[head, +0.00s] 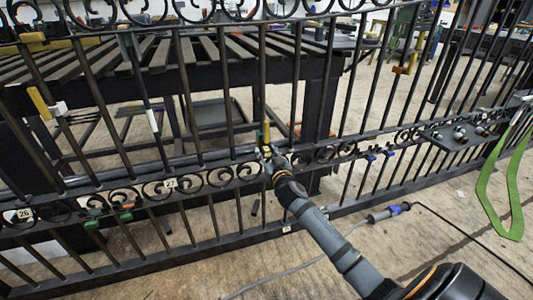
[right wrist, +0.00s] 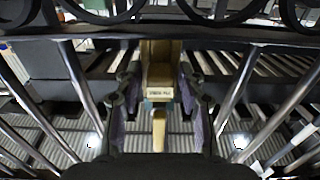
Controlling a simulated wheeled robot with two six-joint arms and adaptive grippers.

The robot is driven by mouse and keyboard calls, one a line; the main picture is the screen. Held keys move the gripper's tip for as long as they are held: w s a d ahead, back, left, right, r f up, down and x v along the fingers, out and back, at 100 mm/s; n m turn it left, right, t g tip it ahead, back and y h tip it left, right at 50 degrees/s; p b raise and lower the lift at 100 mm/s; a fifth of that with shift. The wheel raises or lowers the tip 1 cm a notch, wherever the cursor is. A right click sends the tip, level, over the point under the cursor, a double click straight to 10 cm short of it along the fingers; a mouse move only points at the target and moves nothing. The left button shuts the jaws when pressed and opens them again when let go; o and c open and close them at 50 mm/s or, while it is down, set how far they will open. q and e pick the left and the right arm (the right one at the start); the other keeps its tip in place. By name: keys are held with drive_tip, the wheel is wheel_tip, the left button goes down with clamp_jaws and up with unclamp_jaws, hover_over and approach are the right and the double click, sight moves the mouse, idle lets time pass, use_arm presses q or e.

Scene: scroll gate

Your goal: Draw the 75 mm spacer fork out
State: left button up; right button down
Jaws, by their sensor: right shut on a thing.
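The spacer fork (right wrist: 158,78) is a tan-yellow block with a small printed label, too blurred to read surely, and a narrow tongue. It stands in the middle of the right wrist view, below a dark rail of the gate. In the head view its yellow upper part (head: 266,132) shows at the scroll band of the black gate (head: 224,100). My right gripper (head: 268,153) is at the scroll band, shut on the fork; its two fingers flank the fork in the right wrist view (right wrist: 158,118). The fork's far end is hidden. My left gripper is out of view.
Another yellow piece (head: 39,104) is on the gate at left, and an orange piece (head: 401,70) at upper right. Green clamps (head: 94,224) and blue clamps (head: 388,153) sit along the gate. A green strap (head: 517,200) hangs right. A corded tool (head: 388,213) lies on the floor.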

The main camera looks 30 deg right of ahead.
drive_tip(key=shift+s, duration=0.1)
drive_tip(key=shift+b+v, duration=0.4)
drive_tip(key=shift+v, duration=1.55)
drive_tip(key=shift+s+a, duration=0.1)
drive_tip(key=shift+s, duration=0.25)
drive_tip(key=shift+s, duration=0.1)
drive_tip(key=p+v, duration=0.1)
drive_tip(key=v, duration=0.9)
idle(0.3)
